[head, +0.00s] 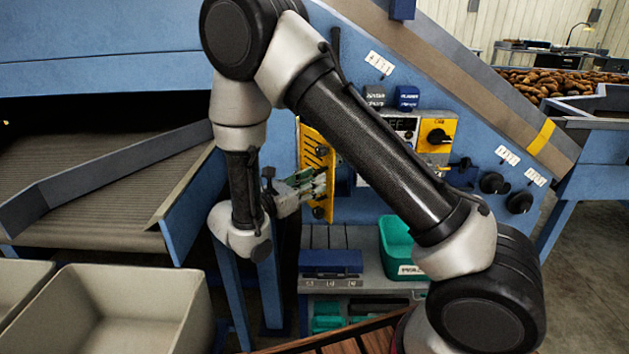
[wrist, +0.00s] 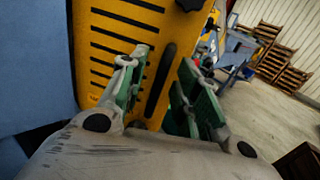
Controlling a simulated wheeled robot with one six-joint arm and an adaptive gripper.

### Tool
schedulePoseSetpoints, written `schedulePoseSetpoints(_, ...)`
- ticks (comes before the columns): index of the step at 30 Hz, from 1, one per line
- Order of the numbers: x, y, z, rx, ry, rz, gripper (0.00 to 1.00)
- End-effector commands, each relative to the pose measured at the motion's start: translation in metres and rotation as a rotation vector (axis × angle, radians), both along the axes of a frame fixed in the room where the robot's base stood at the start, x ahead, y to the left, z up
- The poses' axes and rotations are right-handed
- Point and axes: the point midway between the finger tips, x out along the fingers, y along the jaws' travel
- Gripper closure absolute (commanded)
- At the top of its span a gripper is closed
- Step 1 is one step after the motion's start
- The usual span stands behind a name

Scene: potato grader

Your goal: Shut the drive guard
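The drive guard (head: 312,146) is a yellow slotted panel on the blue machine face. It looks swung out at an angle, standing open. It fills the upper middle of the wrist view (wrist: 115,25), with a dark upright bar handle (wrist: 160,80) on it.
A control panel with a yellow switch plate (head: 437,135) is right of the guard, behind my arm. Below are a grey shelf with a teal bin (head: 396,240) and a blue box (head: 331,262). A conveyor (head: 100,190) and beige crates (head: 190,300) stand left.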

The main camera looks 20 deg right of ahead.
Motion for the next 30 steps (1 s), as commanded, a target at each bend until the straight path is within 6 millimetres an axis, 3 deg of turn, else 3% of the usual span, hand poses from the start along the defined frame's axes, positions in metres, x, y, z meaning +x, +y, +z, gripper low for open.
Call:
schedulePoseSetpoints(4, 0.0059, -0.0115, -0.0001, 0.001, 0.000, -0.001, 0.68)
schedulePoseSetpoints(12, 0.0070, -0.0135, -0.0002, 0.001, 0.000, 0.000, 0.68)
schedulePoseSetpoints(13, 0.0070, -0.0135, -0.0002, 0.001, 0.000, 0.000, 0.70)
schedulePoseSetpoints(18, 0.0071, -0.0132, -0.0002, 0.001, 0.000, 0.000, 1.00)
schedulePoseSetpoints(30, 0.0081, -0.0117, 0.0004, 0.002, -0.001, 0.005, 1.00)
